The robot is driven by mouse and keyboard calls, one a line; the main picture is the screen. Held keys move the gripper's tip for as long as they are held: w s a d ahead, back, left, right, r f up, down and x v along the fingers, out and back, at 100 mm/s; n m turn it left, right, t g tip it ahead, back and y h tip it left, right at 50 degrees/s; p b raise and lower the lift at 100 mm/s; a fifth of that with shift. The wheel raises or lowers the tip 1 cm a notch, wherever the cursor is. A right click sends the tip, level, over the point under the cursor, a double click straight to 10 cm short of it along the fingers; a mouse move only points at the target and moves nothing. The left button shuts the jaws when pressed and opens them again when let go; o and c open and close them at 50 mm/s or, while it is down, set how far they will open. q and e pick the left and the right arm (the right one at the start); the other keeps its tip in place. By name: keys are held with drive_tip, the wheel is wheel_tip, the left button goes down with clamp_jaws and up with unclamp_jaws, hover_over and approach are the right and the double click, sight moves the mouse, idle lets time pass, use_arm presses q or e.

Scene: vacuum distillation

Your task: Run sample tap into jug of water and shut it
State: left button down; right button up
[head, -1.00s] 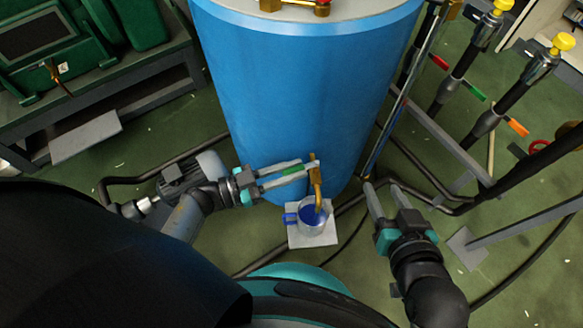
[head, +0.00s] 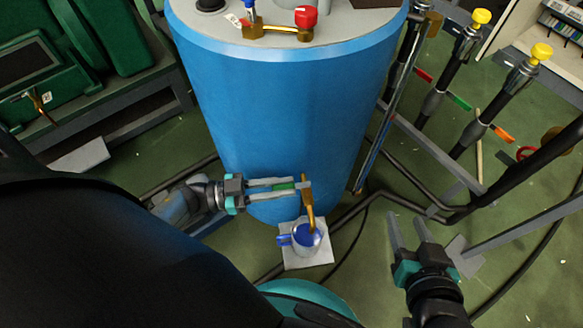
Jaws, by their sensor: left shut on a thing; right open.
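The brass sample tap (head: 308,207) sticks out low on the front of the blue tank, its spout pointing down into the mouth of the jug (head: 309,243). The jug is clear with a blue handle (head: 284,239) on its left and blue inside; it stands upright on a pale square plate (head: 318,262). My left gripper (head: 298,190) comes from the left and is shut on the tap's green handle (head: 284,186). Whether liquid is running is too small to tell. My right gripper (head: 407,219) is open and empty, to the right of the jug and apart from it.
The blue tank (head: 285,110) fills the middle, with a red-knobbed brass valve (head: 306,17) on top. Black pipes with yellow-capped valves (head: 541,52) and a grey frame stand at right. Green machinery (head: 60,60) is at left. Hoses cross the floor around the plate.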

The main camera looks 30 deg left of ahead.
use_arm(q)
drive_tip(key=c, duration=0.8)
unclamp_jaws()
drive_tip(key=shift+o, duration=0.2)
drive_tip(key=shift+a, duration=0.1)
drive_tip(key=v, duration=1.5)
drive_tip(key=shift+s, duration=0.15)
drive_tip(key=shift+s, duration=0.1)
use_arm(e)
drive_tip(key=shift+s+d, duration=0.1)
drive_tip(key=shift+s, duration=0.05)
